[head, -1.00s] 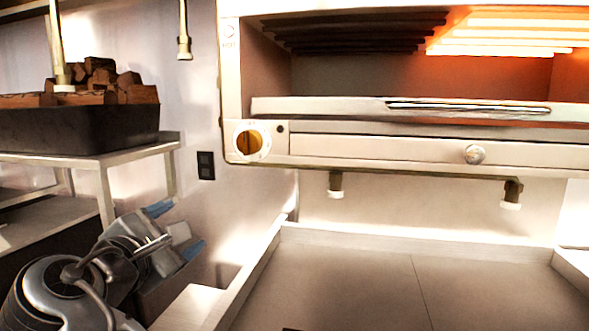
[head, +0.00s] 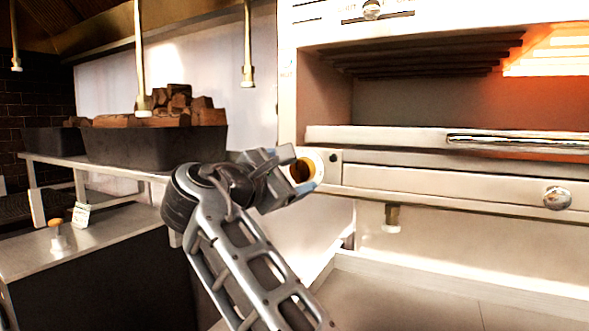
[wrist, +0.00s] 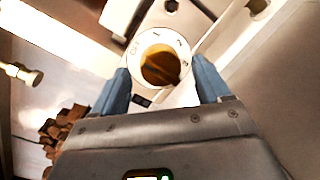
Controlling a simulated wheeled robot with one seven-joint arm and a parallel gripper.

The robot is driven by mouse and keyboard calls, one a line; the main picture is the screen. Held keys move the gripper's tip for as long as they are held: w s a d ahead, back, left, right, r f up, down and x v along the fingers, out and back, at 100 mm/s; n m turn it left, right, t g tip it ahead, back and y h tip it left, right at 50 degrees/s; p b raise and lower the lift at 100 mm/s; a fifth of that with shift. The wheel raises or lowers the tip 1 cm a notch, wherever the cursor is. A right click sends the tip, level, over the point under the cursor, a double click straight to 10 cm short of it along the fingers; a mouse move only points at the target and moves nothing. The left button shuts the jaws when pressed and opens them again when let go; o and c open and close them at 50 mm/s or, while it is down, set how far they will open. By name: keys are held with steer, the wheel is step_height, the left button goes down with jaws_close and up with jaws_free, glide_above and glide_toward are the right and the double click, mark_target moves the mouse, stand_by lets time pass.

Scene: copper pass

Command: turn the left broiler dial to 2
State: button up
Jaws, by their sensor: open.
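The left broiler dial (head: 303,168) is a brass-coloured knob on a white round plate at the left end of the broiler's front panel. In the wrist view the dial (wrist: 160,66) is at upper middle; its plate has small dark marks, with OFF seeming to show at the left. The knob's exact setting is too blurred to read. My gripper (head: 296,170) is at the dial and partly covers its left side. In the wrist view my gripper (wrist: 161,70) is open, with one blue finger on each side of the dial. I cannot tell whether they touch it.
The broiler (head: 400,150) has a long handle and glowing elements at upper right. A second knob (head: 557,198) sits further right. A black bin of firewood (head: 155,145) stands on a steel shelf at left. Hanging pipes (head: 247,75) are left of the broiler.

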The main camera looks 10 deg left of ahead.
steer(key=shift+w+d, duration=0.15)
steer(key=shift+w, duration=0.15)
steer(key=shift+c, duration=0.4)
steer(key=c, duration=0.9)
steer(key=shift+c, duration=0.2)
